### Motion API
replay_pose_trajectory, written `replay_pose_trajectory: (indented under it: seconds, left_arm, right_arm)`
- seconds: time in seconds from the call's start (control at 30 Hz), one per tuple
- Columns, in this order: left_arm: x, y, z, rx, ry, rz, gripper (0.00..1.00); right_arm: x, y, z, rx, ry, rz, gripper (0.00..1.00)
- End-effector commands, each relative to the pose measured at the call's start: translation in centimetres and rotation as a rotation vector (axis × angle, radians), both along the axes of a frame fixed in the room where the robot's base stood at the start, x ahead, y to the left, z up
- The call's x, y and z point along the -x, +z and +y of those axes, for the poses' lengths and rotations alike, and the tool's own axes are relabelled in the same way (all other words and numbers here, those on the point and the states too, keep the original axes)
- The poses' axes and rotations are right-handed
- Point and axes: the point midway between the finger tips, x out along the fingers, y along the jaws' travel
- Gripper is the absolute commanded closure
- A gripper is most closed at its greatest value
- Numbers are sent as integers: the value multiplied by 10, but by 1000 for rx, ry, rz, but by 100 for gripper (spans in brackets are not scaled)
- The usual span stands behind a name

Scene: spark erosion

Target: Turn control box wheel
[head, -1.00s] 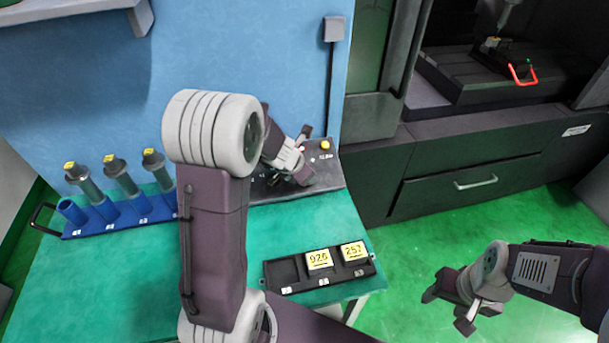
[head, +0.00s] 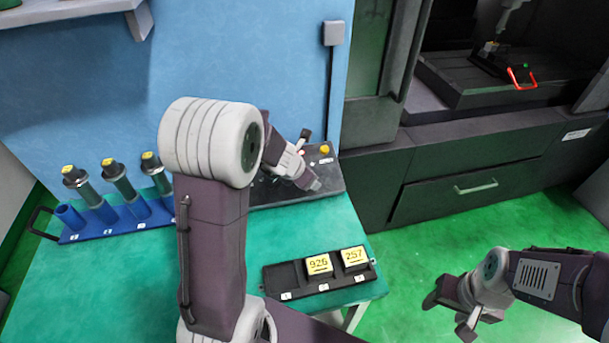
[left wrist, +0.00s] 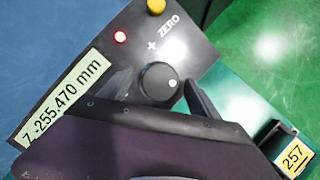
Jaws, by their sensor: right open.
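The control box (head: 335,175) is a dark panel at the back right of the green table, partly covered by my left arm. In the left wrist view its wheel (left wrist: 158,82) is a round black knob with a pale dot, below a lit red lamp (left wrist: 120,37) and a yellow button (left wrist: 156,6). Its display (left wrist: 60,98) reads -255.470 mm. My left gripper (head: 309,159) is over the panel, its fingers apart on either side of the wheel; I cannot tell whether they touch it. My right gripper (head: 448,312) is open and empty over the green floor.
A black tray (head: 285,277) holds yellow-labelled blocks 926 (head: 319,264) and 257 (head: 354,256) at the table's front right. A blue rack (head: 140,218) with several cylinders stands at left. A dark machine (head: 440,180) with a drawer is at right. Bare table lies between.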

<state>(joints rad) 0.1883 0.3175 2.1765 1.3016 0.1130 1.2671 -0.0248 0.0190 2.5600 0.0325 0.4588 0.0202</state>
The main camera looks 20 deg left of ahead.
Motion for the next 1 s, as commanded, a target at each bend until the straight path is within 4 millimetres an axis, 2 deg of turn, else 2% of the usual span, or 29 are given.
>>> replay_pose_trajectory:
  seconds: [0.17,0.4,0.57,0.7,1.0]
  left_arm:
    - [2,4,0,0,0,1,28]
    - [30,50,0,-2,0,-2,28]
    - [47,70,0,-1,-1,-1,28]
    - [53,75,0,0,0,0,28]
    - [53,73,0,0,0,0,28]
  right_arm:
    - [0,3,0,0,0,0,44]
    - [0,36,0,0,0,0,44]
    - [0,50,0,0,0,0,44]
    - [0,53,0,0,0,0,44]
    - [0,52,0,0,0,0,44]
